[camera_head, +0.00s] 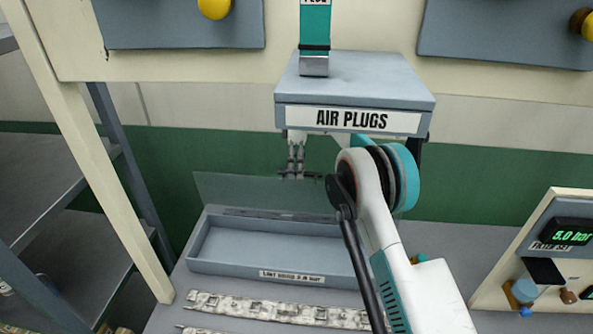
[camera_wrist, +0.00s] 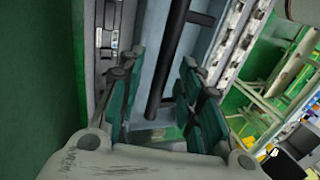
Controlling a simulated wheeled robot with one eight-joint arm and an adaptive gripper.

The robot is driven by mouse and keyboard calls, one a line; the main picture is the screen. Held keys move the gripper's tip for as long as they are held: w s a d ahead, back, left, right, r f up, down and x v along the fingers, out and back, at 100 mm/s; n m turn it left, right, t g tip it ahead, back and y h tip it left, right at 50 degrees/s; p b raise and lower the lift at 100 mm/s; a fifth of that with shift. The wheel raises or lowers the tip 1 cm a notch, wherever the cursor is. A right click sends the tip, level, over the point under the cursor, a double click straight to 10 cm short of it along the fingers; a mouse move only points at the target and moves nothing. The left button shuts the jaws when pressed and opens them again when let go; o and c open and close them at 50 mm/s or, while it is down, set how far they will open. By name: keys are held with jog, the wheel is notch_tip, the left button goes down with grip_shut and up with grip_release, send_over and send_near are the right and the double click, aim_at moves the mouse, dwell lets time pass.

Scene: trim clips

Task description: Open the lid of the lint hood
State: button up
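The lint hood (camera_head: 262,279) is a shallow blue-grey box with a white label on its front, on the bench in the head view. Its lid (camera_head: 235,194) is a see-through panel standing up along the back edge, so the box top is uncovered. My gripper (camera_head: 298,176) is above the back of the box, close to the lid's upper edge; I cannot tell if it touches. In the wrist view my gripper (camera_wrist: 160,98) has its teal-padded fingers wide apart with nothing clearly held. My arm covers the box's right end.
The AIR PLUGS shelf (camera_head: 355,88) overhangs just above my gripper. White mottled strips (camera_head: 275,311) lie in front of the box. A panel with a 5.0 bar display (camera_head: 566,236) stands at right. A cream post (camera_head: 95,150) and dark shelves (camera_head: 60,215) are at left.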

notch_tip(320, 180, up, 10)
dwell(0.5)
jog(key=shift+s+f, duration=0.1)
jog(key=shift+f, duration=0.05)
